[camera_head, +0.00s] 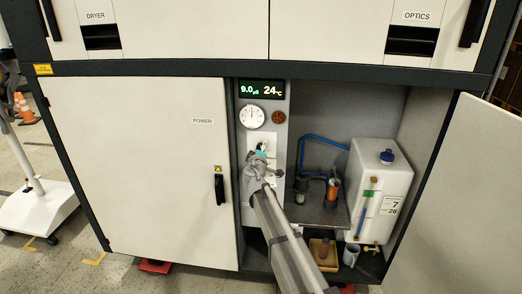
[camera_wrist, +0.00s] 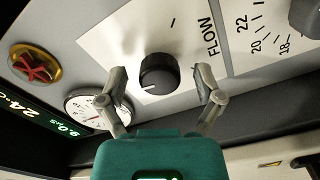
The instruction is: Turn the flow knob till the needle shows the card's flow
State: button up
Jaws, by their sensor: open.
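The black flow knob (camera_wrist: 159,74) sits on a white plate beside the word FLOW in the wrist view. Its white mark points to the lower left. My gripper (camera_wrist: 162,82) is open, with one finger on each side of the knob; I cannot tell whether they touch it. In the head view my gripper (camera_head: 258,165) is in front of the narrow panel and hides the knob. The round white gauge (camera_head: 252,117) is above it, its needle pointing about upward. The gauge also shows in the wrist view (camera_wrist: 84,103), partly behind a finger. A card (camera_head: 390,205) reading 7 and 26 is on the white tank.
A green display (camera_head: 261,90) reads 9.0 and 24. A red-brown button (camera_head: 278,117) is beside the gauge. Another numbered scale (camera_wrist: 268,32) is close to the knob. The white tank (camera_head: 376,175) stands in the open cabinet. The open door (camera_head: 460,200) is at the right.

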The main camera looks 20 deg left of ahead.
jog(key=shift+s, duration=0.1)
jog(key=v, duration=1.2)
jog(key=shift+d, duration=0.1)
dwell(0.5)
jog(key=w+d+f+m+g+h, duration=0.1)
jog(key=d+f+m+h, duration=0.15)
jog(key=d, duration=0.65)
jog(key=w+d+f+m+g+h, duration=0.2)
jog(key=d+m+h, duration=0.1)
jog(key=d, duration=0.6)
jog(key=w+d+f+m+g+h, duration=0.1)
jog(key=d+f+m+h, duration=0.15)
jog(key=d, duration=0.55)
jog(key=s+d+f+m+g+h, duration=0.1)
jog(key=s+d+f+m+g, duration=0.3)
jog(key=d, duration=0.6)
jog(key=s+d+f+m+g, duration=0.2)
jog(key=s+d+f+g, duration=0.3)
jog(key=d, duration=0.4)
jog(key=s+d+f+m+g+y, duration=0.2)
jog(key=s+d+g+y, duration=0.3)
jog(key=s, duration=0.6)
notch_tip(320, 180, up, 16)
jog(key=h+p, duration=0.1)
jog(key=p, duration=1.5)
jog(key=shift+d+f+t, duration=0.2)
jog(key=shift+d+t, duration=0.1)
jog(key=shift+d, duration=0.15)
